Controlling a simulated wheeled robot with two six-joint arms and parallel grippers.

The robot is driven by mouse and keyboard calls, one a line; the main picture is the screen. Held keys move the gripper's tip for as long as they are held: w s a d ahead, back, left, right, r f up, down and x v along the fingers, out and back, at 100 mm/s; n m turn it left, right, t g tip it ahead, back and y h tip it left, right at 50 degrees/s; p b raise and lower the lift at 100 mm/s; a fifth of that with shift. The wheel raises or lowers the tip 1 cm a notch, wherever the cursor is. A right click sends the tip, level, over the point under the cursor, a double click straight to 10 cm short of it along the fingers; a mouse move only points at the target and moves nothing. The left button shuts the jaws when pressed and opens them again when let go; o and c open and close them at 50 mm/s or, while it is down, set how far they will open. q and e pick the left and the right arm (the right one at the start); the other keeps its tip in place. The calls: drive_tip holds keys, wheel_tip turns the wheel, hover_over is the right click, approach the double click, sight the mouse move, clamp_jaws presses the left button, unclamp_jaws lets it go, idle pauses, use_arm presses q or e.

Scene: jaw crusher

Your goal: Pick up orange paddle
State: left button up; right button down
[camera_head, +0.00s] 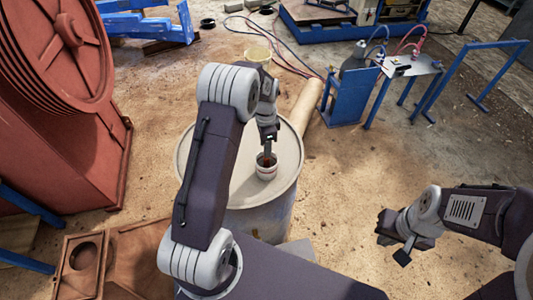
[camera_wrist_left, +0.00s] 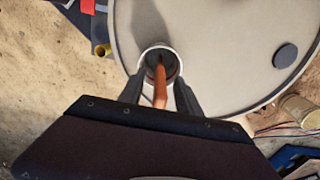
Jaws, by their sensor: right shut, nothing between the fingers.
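The orange paddle (camera_wrist_left: 160,88) stands in a small white can (camera_head: 266,172) on top of a large drum (camera_head: 222,180). In the head view only a small reddish bit of the paddle (camera_head: 267,160) shows inside the can. My left gripper (camera_head: 268,147) is right above the can, pointing down. In the left wrist view its two dark fingers (camera_wrist_left: 158,92) are apart, one on each side of the paddle's shaft, with gaps visible. The paddle's lower end is hidden in the can. My right gripper (camera_head: 396,243) is shut and empty, off to the right above the ground.
A dark round disc (camera_wrist_left: 285,56) lies on the drum top. A yellowish bucket (camera_head: 257,55) and a tan pipe (camera_head: 306,106) are behind the drum. A large red machine (camera_head: 62,110) stands at left. A small table (camera_head: 410,66) stands at back right. Sandy ground lies open at right.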

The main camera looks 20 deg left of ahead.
use_arm(q)
drive_tip(key=f, duration=0.2)
drive_tip(key=f+p, duration=0.1)
drive_tip(key=f, duration=0.1)
drive_tip(key=shift+w+d, duration=0.15)
drive_tip(key=shift+w, duration=0.05)
drive_tip(key=shift+s+r, duration=0.1)
drive_tip(key=c, duration=0.8)
clamp_jaws()
